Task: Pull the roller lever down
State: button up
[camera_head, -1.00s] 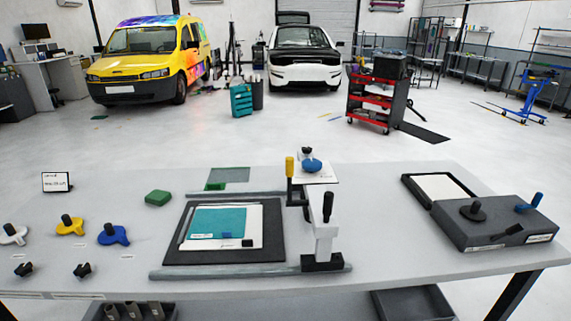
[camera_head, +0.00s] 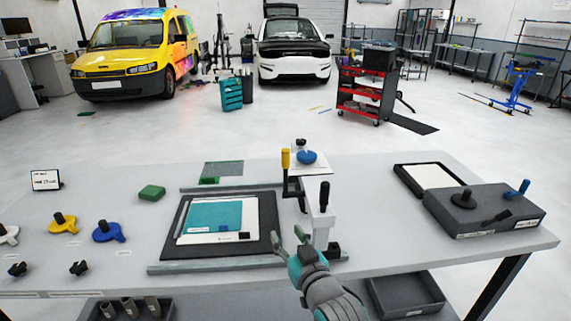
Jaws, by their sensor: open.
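A white post assembly (camera_head: 318,226) stands at the right end of the cutting frame, with an upright black-handled lever (camera_head: 324,196) on it. A yellow-handled lever (camera_head: 286,159) stands upright behind it, beside a blue knob (camera_head: 306,157). I cannot tell for certain which handle is the roller lever. My gripper (camera_head: 288,237) is open and empty, its fingers pointing up the picture. In the picture it is just left of and below the white post. It seems apart from the levers, though the depth is hard to judge.
A dark mat (camera_head: 267,237) with a teal sheet (camera_head: 215,216) lies left of the post. A grey box (camera_head: 462,220) with a blue lever (camera_head: 517,189) is at the right. Blue and yellow knobs lie at the left. The table between post and box is clear.

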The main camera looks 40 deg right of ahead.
jog(key=m+h, duration=0.1)
jog(key=h, duration=0.1)
send_near(287, 157)
jog(key=x, duration=1.1)
jog(key=shift+w, duration=0.1)
grip_shut()
